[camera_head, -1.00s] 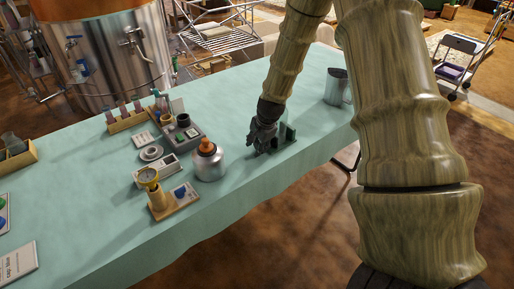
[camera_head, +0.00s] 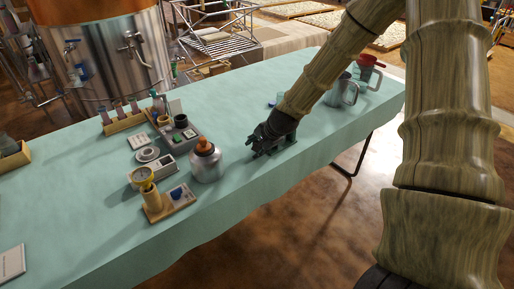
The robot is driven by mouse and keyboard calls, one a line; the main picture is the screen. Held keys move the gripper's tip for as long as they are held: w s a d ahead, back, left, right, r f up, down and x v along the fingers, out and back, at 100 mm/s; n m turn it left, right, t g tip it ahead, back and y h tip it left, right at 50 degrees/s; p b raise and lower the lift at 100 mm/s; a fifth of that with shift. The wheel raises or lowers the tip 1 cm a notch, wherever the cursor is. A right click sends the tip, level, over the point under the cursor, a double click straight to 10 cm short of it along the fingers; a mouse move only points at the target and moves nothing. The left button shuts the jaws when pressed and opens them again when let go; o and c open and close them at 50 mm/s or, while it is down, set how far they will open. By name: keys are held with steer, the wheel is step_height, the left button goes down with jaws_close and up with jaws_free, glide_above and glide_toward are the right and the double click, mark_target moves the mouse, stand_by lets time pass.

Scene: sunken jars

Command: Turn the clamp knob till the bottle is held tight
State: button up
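A low grey-green fixture (camera_head: 284,146), which looks like the clamp, stands near the table's front edge, right of centre. My gripper (camera_head: 262,139) is down at its left side and covers much of it. The knob is hidden or too small to make out. I cannot tell whether the fingers touch it or are closed. A silver bottle with an orange cap (camera_head: 206,164) stands upright to the left, apart from the gripper. I cannot tell if another bottle sits in the clamp.
A gauge on a wooden base (camera_head: 152,200) and a grey tray of small parts (camera_head: 180,133) are at the left. A metal jug (camera_head: 342,91) and a red-topped jug (camera_head: 368,72) stand at the far right. The cloth (camera_head: 232,103) behind the clamp is mostly clear.

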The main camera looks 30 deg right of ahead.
stand_by(0.3)
steer(key=o, duration=1)
steer(key=shift+r, duration=0.1)
steer(key=shift+v, duration=5.95)
